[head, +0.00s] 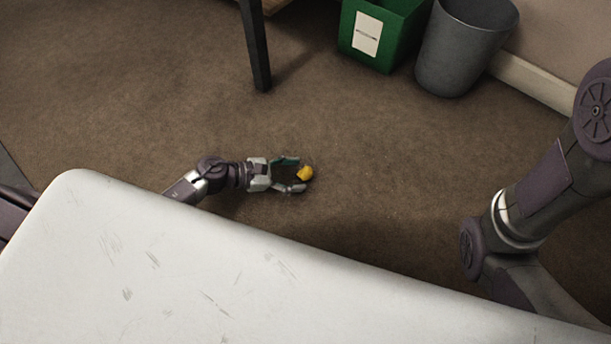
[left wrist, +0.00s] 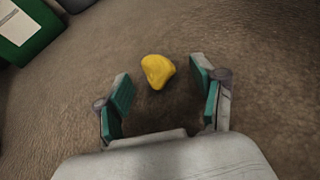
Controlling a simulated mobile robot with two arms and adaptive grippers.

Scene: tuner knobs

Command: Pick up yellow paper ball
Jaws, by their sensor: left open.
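The yellow paper ball (head: 305,173) lies on the brown carpet, at the mouth of my left gripper (head: 294,174). In the left wrist view the crumpled yellow ball (left wrist: 158,71) sits a little beyond the fingertips, roughly midway between them. My left gripper's fingers (left wrist: 162,97) are spread wide with green pads facing each other, and nothing is held between them.
A green bin (head: 382,35) with a white label and a grey bin (head: 465,45) stand at the back right near the wall. A dark table leg (head: 256,50) stands at the back. My white base fills the front. Carpet around the ball is clear.

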